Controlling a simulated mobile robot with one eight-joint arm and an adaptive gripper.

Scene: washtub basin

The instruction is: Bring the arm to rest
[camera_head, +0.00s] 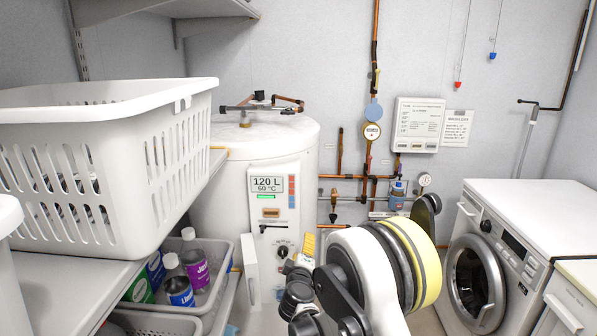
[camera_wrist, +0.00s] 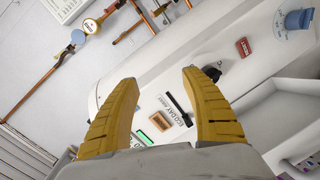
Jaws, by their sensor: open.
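My gripper (camera_wrist: 160,82) shows large in the wrist view, with two yellow ribbed fingers spread wide and nothing between them. In the head view a yellow fingertip of my gripper (camera_head: 308,243) shows in front of the boiler's lower right side; the rest is largely hidden behind my white and black arm links. The arm reaches forward from the bottom middle. The white boiler (camera_head: 263,150) with its 120 L display stands beyond the gripper. In the wrist view its panel, with a green display (camera_wrist: 145,138), shows between and beyond the fingers. I cannot tell the exact gap.
A white laundry basket (camera_head: 90,215) stands on a shelf at left, with a grey crate (camera_head: 221,290) of bottles below. A washing machine (camera_head: 505,262) stands at right. Copper pipes (camera_head: 374,50) and a white wall box (camera_head: 419,122) line the back wall.

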